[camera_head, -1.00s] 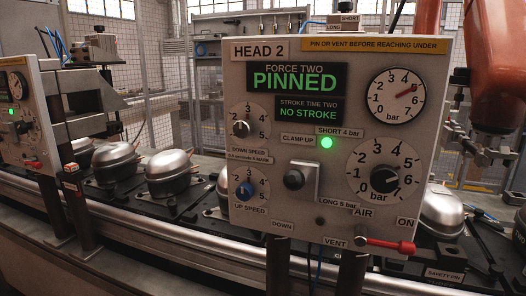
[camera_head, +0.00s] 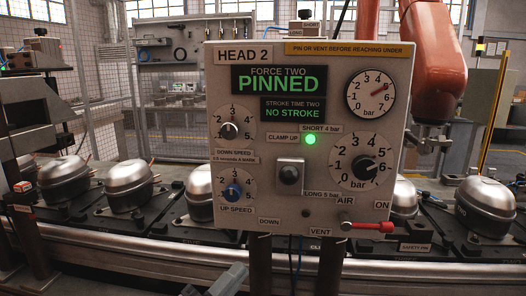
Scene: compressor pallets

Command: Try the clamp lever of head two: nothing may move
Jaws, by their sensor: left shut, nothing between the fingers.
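The HEAD 2 panel (camera_head: 228,75) stands upright in the middle of the head view. Its display (camera_head: 279,81) reads FORCE TWO PINNED, with STROKE TIME TWO NO STROKE below. The clamp lever (camera_head: 289,175) shows as a dark round knob on a light plate, seen nearly end-on, between the CLAMP UP and DOWN labels; its exact position is hard to tell. The green lamp (camera_head: 310,140) beside CLAMP UP is lit. My left gripper (camera_head: 237,270) is shut and empty at the bottom edge, below the panel and apart from the lever. My right gripper is out of view.
A red-handled air valve (camera_head: 370,226) juts from the panel's lower right, its handle toward ON. Metal compressor shells (camera_head: 130,186) sit on dark pallets along the conveyor behind. An orange robot arm (camera_head: 432,60) stands behind right. Two dark posts carry the panel.

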